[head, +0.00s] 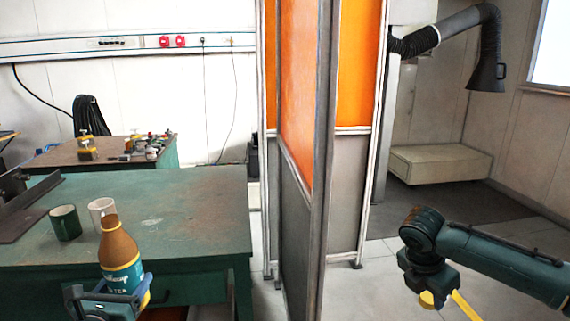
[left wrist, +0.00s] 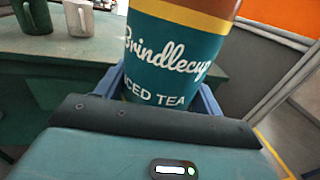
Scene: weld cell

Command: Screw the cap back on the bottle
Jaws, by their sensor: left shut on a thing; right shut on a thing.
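The bottle (head: 119,250) is brown with a teal label and a yellow band, and stands upright in my left gripper (head: 120,296). No separate cap is clear on its narrow top. In the left wrist view the bottle (left wrist: 178,55), labelled as iced tea, sits between the blue fingers of my left gripper (left wrist: 165,95). My right gripper (head: 447,302) is low at the right with yellow parts showing, far from the bottle. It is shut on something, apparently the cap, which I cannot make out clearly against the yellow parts.
A green table (head: 190,205) carries a green mug (head: 65,222) and a white mug (head: 101,211) behind the bottle. A framed orange partition (head: 297,110) stands between the table and my right arm. A smaller cluttered table (head: 100,152) is behind.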

